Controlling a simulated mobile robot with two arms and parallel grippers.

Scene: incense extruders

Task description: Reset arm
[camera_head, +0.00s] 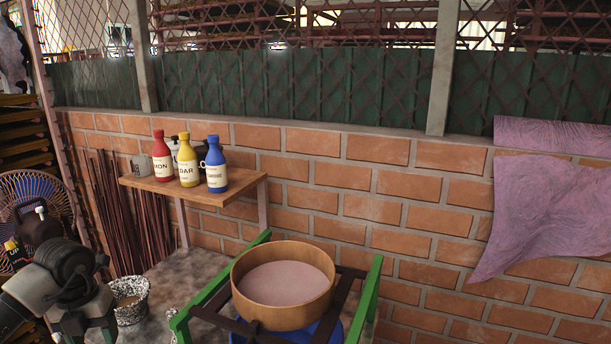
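My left arm comes in at the lower left of the head view. Its dark wrist and hand end show there, partly cut by the bottom edge, and no fingertips can be made out. Nothing held can be seen in it. My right arm and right gripper are not in view.
A wooden tub (249,295) with pinkish contents stands in a green-sided frame (367,302). A wall shelf (232,192) holds red (162,160), yellow (187,163) and blue (216,168) bottles. A speckled pot (131,312) stands near my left arm. Pink cloth (540,200) hangs at right.

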